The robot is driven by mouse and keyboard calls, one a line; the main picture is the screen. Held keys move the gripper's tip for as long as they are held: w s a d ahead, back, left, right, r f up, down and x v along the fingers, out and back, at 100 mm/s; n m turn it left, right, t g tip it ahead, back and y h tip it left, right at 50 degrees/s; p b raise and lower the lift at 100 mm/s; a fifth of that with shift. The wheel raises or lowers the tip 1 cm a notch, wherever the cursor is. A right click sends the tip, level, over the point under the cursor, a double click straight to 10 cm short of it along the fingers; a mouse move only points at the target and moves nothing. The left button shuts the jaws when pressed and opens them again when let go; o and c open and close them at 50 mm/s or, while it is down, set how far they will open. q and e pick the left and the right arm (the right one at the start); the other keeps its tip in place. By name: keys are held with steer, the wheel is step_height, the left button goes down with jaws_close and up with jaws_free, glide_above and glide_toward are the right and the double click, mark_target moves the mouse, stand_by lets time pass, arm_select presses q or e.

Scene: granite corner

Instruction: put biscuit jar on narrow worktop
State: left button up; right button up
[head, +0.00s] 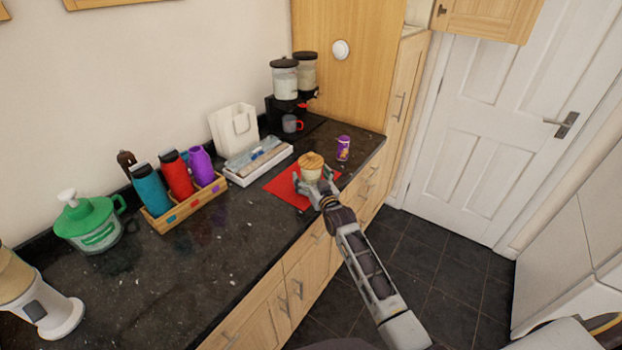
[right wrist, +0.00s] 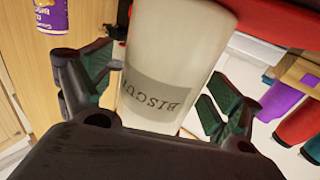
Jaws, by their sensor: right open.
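The biscuit jar (head: 311,173), cream with a wooden lid, stands upright on a red mat (head: 283,187) on the dark speckled worktop (head: 215,265). In the right wrist view the jar (right wrist: 160,85) shows a grey label with lettering and fills the middle, upside down. My right gripper (head: 314,186) is at the jar, its open fingers on either side of it. In the right wrist view the right gripper (right wrist: 158,92) shows a gap between at least its right finger and the jar. My left gripper is not in view.
A purple can (head: 343,148) stands right of the jar. A white tray (head: 258,162) lies to the left, near a wooden crate of bottles (head: 187,203). A dispenser (head: 285,80) stands at the back. The front left worktop is largely clear.

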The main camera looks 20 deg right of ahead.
mark_target(311, 153)
steer(key=shift+r, duration=0.1)
steer(key=c, duration=1.5)
steer(key=shift+r, duration=0.15)
steer(key=shift+r, duration=4.9)
steer(key=shift+r, duration=0.35)
steer(key=s+r, duration=0.3)
steer(key=r, duration=0.8)
steer(key=shift+s+f+h, duration=0.6)
steer(key=shift+s+f, duration=0.5)
steer(key=shift+s, duration=1.35)
steer(key=s+f, duration=0.8)
steer(key=f, duration=0.5)
steer(key=s+f+m, duration=0.1)
steer(key=s+f, duration=0.6)
steer(key=f, duration=0.7)
steer(key=shift+s+d+f+h, duration=0.2)
steer(key=shift+s+d+h, duration=0.1)
steer(key=shift+s, duration=0.05)
